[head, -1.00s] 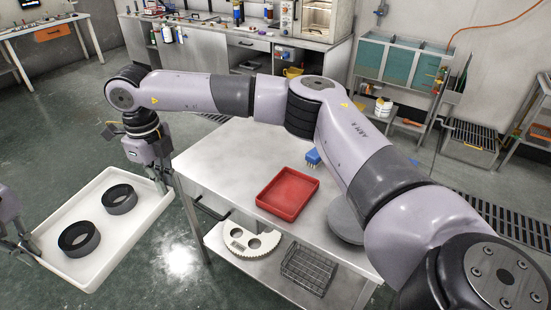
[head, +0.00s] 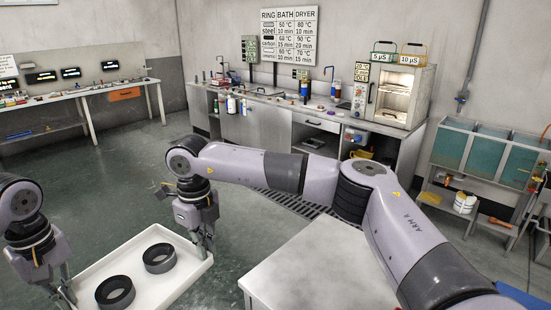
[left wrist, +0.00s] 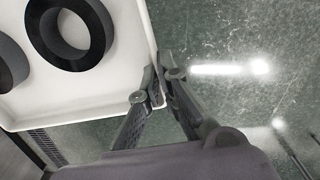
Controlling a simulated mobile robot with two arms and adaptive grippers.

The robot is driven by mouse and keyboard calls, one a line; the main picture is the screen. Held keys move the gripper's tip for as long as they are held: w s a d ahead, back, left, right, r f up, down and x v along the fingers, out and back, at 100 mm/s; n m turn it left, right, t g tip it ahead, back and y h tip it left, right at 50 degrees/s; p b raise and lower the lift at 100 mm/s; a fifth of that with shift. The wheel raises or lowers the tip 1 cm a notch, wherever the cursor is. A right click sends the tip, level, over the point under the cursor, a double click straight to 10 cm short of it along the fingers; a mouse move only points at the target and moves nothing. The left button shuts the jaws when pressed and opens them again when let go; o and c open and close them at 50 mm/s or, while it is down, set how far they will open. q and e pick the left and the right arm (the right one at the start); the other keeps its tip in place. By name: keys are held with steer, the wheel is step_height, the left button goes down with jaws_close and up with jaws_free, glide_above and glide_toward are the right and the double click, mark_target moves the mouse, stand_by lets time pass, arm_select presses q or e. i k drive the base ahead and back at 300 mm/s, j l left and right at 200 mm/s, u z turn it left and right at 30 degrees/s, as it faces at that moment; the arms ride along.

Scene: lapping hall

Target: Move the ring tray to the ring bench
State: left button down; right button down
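The white ring tray (head: 172,287) is at the lower left of the head view, held up level above the floor. Two dark rings, one nearer (head: 117,302) and one farther (head: 160,268), lie flat in it. My right gripper (head: 206,247) is shut on the tray's right end. My left gripper (head: 68,296) is at the tray's left end, partly cut off by the frame. In the left wrist view its fingers (left wrist: 161,86) are closed on the tray's wall (left wrist: 105,112), with both rings partly in sight.
A metal table (head: 325,265) stands at the lower right, beside the tray. A bench (head: 75,97) with small items and displays stands at the far left wall. A steel counter (head: 262,130) with a dryer oven (head: 392,92) lines the back wall. Open floor (head: 110,190) lies between.

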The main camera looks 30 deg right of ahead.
mark_target(323, 277)
steer(key=i+z, duration=0.15)
steer(key=i, duration=0.25)
steer(key=i+j+z, duration=0.15)
steer(key=i, duration=0.3)
steer(key=z, duration=1.6)
